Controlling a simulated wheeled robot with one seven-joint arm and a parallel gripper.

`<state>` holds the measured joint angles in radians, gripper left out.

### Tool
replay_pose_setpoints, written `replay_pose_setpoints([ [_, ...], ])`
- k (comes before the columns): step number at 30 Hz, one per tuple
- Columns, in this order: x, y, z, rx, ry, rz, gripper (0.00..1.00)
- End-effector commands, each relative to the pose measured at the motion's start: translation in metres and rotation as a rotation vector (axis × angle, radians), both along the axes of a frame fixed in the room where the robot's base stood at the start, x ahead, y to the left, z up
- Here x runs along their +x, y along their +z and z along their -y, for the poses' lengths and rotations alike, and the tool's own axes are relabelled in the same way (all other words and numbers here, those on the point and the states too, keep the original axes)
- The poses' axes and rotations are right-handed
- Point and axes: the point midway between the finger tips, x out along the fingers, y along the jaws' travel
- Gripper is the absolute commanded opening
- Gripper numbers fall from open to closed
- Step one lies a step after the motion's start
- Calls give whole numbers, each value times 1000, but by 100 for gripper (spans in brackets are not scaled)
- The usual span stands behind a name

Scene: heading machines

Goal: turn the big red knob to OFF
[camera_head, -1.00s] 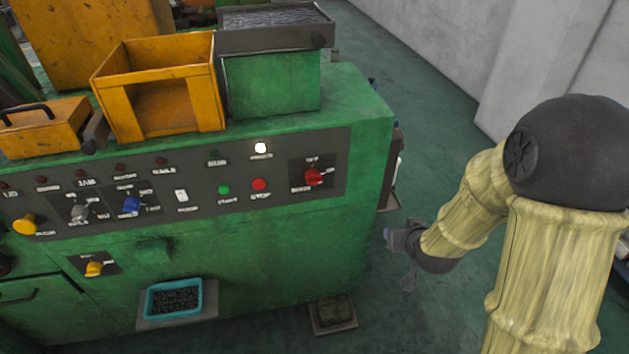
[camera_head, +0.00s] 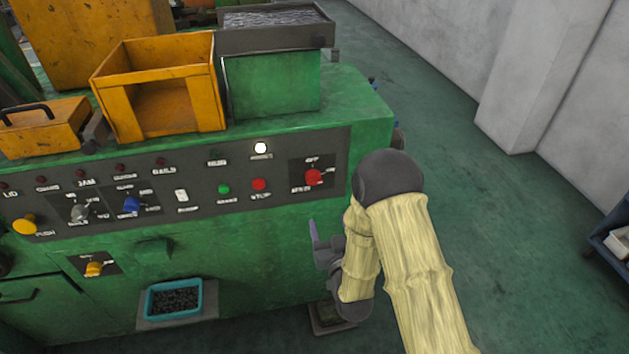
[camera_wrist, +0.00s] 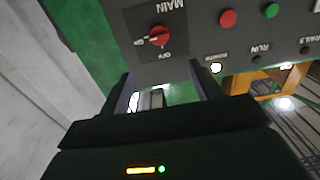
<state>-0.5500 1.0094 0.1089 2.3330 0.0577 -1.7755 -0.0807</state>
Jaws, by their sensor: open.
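The big red knob (camera_head: 313,176) sits on a dark square plate at the right end of the green machine's control panel. In the wrist view the knob (camera_wrist: 159,36) lies just beyond the fingertips, with MAIN, ON and OFF lettering around it. Its handle seems to lie toward the ON label, away from OFF. My gripper (camera_head: 315,236) is below the knob, in front of the machine's face and apart from the knob. In the wrist view my gripper (camera_wrist: 160,82) has its two fingers spread, with nothing between them.
A red button (camera_head: 260,184) and a green button (camera_head: 223,189) are left of the knob, below a lit white lamp (camera_head: 260,148). A teal tray (camera_head: 173,313) juts out low on the machine. Open green floor (camera_head: 480,220) lies to the right.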

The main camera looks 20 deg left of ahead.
Motion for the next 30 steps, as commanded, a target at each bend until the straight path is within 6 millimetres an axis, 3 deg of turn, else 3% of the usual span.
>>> replay_pose_setpoints([
  [11, 13, 2, -7, 1, -2, 1, 64],
  [30, 93, 2, -56, 1, -2, 1, 64],
])
